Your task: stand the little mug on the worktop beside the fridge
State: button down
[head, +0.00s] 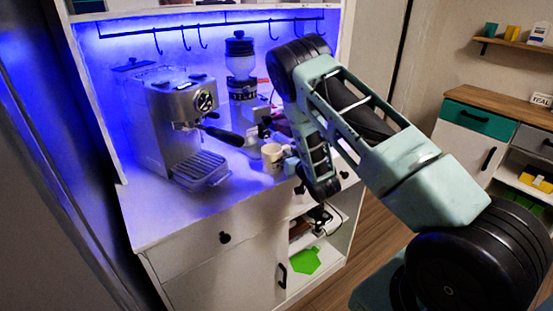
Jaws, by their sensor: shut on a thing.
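The little mug (272,158) is small and cream-white, with dark marks on its side. It is upright at the right part of the white worktop (160,219), under blue light. My gripper (286,160) is at the mug's right side and shut on it; the fingers are small and partly hidden by my arm. I cannot tell whether the mug's base touches the worktop. A tall dark panel (50,150) at the left edge may be the fridge, but I cannot be sure.
A silver espresso machine (170,115) with a drip tray (203,170) stands left of the mug. A coffee grinder (241,80) stands behind it. Hooks hang from a rail (200,30) above. The worktop's front left is clear. A shelf below holds a green item (305,262).

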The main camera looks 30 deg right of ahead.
jog(key=shift+r, duration=0.1)
notch_tip(320, 180, up, 18)
jog(key=b, duration=0.2)
dwell(0.4)
